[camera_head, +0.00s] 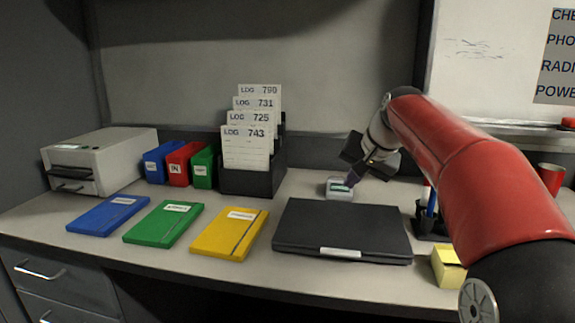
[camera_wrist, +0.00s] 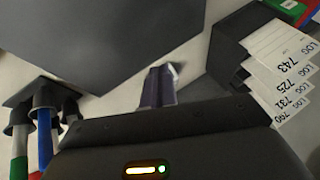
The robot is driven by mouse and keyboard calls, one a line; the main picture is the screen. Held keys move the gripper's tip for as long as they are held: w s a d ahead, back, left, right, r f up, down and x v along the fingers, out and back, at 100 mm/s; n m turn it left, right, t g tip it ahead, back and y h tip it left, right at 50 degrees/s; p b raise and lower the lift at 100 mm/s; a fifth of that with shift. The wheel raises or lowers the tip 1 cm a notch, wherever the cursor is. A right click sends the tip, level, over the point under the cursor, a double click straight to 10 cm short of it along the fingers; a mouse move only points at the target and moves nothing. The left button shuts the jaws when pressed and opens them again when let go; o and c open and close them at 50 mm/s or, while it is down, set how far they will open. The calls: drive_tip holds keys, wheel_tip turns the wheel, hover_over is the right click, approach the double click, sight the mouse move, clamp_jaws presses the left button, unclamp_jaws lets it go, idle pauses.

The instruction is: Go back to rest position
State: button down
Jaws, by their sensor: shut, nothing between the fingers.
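My gripper (camera_head: 352,181) is shut and empty, with its fingers pointing down at the back of the desk, behind the black laptop (camera_head: 345,228). Its fingertips are at or just above a small white device (camera_head: 338,189) with a greenish top; I cannot tell whether they touch it. In the wrist view the shut purple-grey fingers (camera_wrist: 158,86) hide most of the device, and only a pale bit of it shows beside the tips. My red arm reaches in from the right, over the right side of the desk.
A black rack (camera_head: 268,178) of log cards stands left of my gripper. A pen holder (camera_head: 428,225) and yellow block (camera_head: 448,268) sit near my arm. Blue, green and yellow folders (camera_head: 229,234) lie at the left front. A red mug (camera_head: 551,178) stands far right.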

drive_tip(key=s+f+n+h, duration=0.1)
drive_tip(key=s+f, duration=0.5)
drive_tip(key=s, duration=0.4)
drive_tip(key=s+f+n+h, duration=0.1)
drive_tip(key=s+f, duration=0.4)
drive_tip(key=s, duration=0.6)
drive_tip(key=s+d+f+n+h, duration=0.1)
drive_tip(key=s+f+n, duration=0.1)
drive_tip(key=s+f, duration=0.4)
drive_tip(key=s, duration=0.5)
drive_tip(key=shift+s+f+g, duration=0.15)
drive_tip(key=shift+f+g, duration=0.15)
